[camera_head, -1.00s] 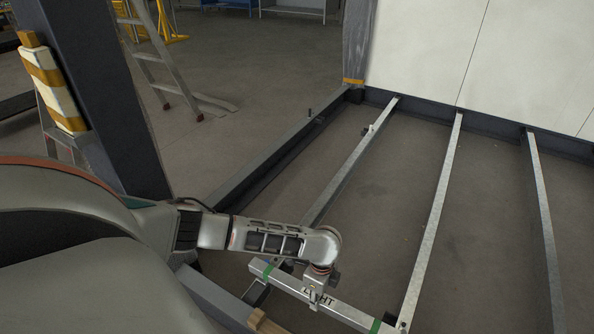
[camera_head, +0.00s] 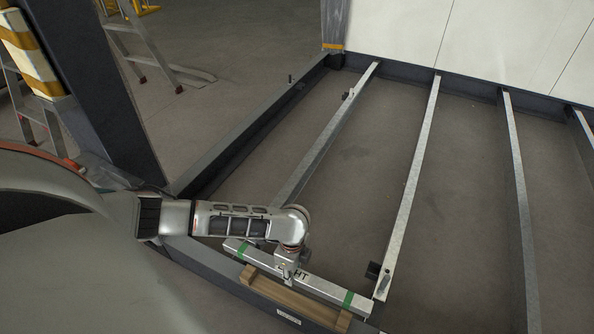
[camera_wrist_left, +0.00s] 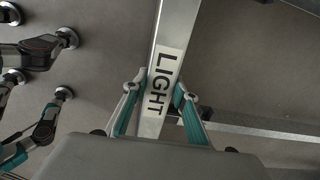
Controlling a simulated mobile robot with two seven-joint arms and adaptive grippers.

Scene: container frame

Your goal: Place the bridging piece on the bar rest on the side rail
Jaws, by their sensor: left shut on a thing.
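The bridging piece (camera_head: 325,287) is a pale metal bar with a green band near each end and the word LIGHT on it. My left gripper (camera_head: 288,273) is shut on its middle from above; in the left wrist view its fingers (camera_wrist_left: 156,98) straddle the bar (camera_wrist_left: 172,30) at the label. The side rail (camera_head: 228,288) is the dark beam in the foreground. On it lies a wooden piece with raised ends, seemingly the bar rest (camera_head: 294,300). The bar lies just beyond it in the head view, roughly parallel; the height between them is unclear. The right gripper is out of view.
Several pale crossbars (camera_head: 414,170) run across the frame to the far dark beam by the white wall panels (camera_head: 490,50). A dark post (camera_head: 95,110) stands at left. A ladder (camera_head: 140,45) stands beyond the frame. Bare floor shows between crossbars.

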